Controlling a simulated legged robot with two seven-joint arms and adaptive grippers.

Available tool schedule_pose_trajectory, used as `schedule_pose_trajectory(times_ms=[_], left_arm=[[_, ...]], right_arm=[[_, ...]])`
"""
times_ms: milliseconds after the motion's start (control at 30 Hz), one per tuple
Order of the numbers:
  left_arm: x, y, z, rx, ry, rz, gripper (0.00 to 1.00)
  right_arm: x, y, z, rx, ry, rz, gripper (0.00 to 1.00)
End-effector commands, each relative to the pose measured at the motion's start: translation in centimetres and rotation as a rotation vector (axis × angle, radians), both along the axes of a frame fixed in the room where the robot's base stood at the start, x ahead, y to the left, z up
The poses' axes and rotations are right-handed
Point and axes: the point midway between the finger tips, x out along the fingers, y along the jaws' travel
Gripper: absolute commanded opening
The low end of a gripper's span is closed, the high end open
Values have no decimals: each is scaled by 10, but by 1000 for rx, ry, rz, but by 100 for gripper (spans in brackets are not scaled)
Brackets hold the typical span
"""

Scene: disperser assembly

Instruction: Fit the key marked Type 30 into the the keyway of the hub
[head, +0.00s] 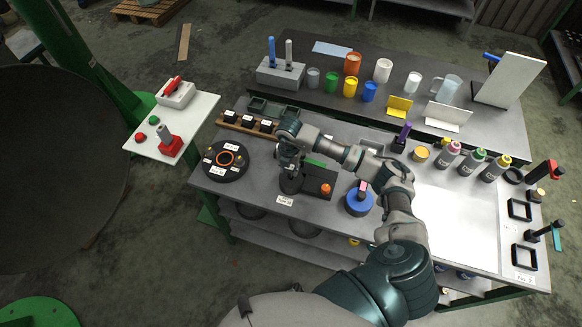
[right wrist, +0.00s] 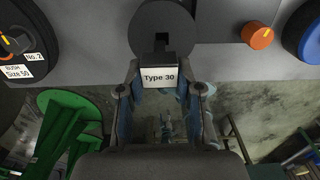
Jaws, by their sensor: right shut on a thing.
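The key marked Type 30 (right wrist: 159,77) is a black block with a white label. My right gripper (right wrist: 162,91) is shut on it, with one finger on each side of the label. In the head view my right gripper (head: 290,166) is over the work table, just above the hub (head: 291,184). In the right wrist view the hub (right wrist: 184,24) is a dark round part, with a dark slot, the keyway (right wrist: 160,41), at its near edge. The key's far end lies close to this slot; whether it touches or enters it I cannot tell. My left gripper is not in view.
A round dark tray (head: 236,174) with an orange ring stands left of the hub. A wooden key rack (head: 229,119) is behind. An orange knob (head: 325,189) and a blue round part (head: 359,204) are to the right. Bottles and cups stand farther off.

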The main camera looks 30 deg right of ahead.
Motion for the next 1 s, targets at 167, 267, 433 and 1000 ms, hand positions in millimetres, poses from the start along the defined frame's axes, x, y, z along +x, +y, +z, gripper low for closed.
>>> schedule_pose_trajectory(times_ms=[167, 267, 433, 1000], left_arm=[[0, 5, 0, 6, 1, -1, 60], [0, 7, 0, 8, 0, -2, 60], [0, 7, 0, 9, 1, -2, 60], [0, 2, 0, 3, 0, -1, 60]], right_arm=[[0, -3, 0, 2, -1, -1, 0], [0, -6, -1, 2, -1, -2, 0], [0, -9, -1, 2, -1, -1, 0], [0, -7, 0, 1, -2, 0, 0]])
